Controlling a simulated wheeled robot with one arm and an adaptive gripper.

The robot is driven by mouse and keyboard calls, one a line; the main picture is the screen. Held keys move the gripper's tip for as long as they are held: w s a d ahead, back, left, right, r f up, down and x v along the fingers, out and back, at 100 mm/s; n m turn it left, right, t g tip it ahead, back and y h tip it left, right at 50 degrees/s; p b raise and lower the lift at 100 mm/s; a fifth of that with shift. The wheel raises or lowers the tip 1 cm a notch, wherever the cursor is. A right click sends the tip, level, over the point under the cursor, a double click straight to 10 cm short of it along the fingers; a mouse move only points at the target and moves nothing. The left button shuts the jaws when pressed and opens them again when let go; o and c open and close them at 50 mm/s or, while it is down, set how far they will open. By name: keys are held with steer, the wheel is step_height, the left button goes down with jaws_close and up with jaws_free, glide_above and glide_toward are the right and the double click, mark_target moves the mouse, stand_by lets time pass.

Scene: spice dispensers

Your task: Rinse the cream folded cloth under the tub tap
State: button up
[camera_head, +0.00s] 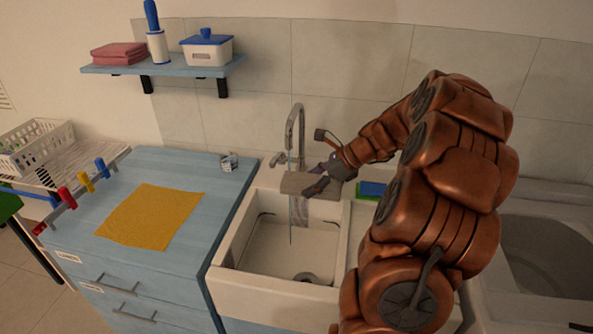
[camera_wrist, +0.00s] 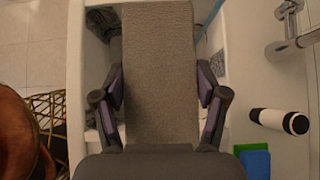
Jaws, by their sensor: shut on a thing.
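The cream folded cloth (camera_head: 297,184) is in my gripper (camera_head: 325,184), above the tub (camera_head: 225,280) and below the spout of the tap (camera_head: 298,115). A thin bluish line like a water stream runs down from the spout past the cloth into the tub. In the wrist view the cloth (camera_wrist: 160,70) looks grey-beige and flat, and stretches forward between the two fingers of my gripper (camera_wrist: 160,100). The fingers press on its side edges. Part of the tap (camera_wrist: 290,45) shows at the upper right of the wrist view.
A blue and green block (camera_head: 371,190) lies right of the tub, partly behind my arm. A black and white cylinder (camera_wrist: 280,121) shows in the wrist view. A yellow cloth (camera_head: 150,216) lies on the blue counter (camera_head: 180,170) at left. A second basin (camera_head: 545,260) is at right.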

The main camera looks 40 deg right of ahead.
mark_target(286, 182)
steer(key=shift+r, duration=0.1)
steer(key=shift+s+a+r+p, duration=0.15)
steer(key=shift+s+r+p, duration=0.75)
steer(key=shift+s+r, duration=0.45)
steer(key=shift+s+a+r+p, duration=0.1)
steer(key=shift+s+r+p, duration=0.15)
steer(key=shift+s, duration=0.3)
steer(key=shift+s+a+r+p, duration=0.15)
steer(key=shift+s+r, duration=0.15)
steer(key=shift+s, duration=0.25)
steer(key=shift+w, duration=0.1)
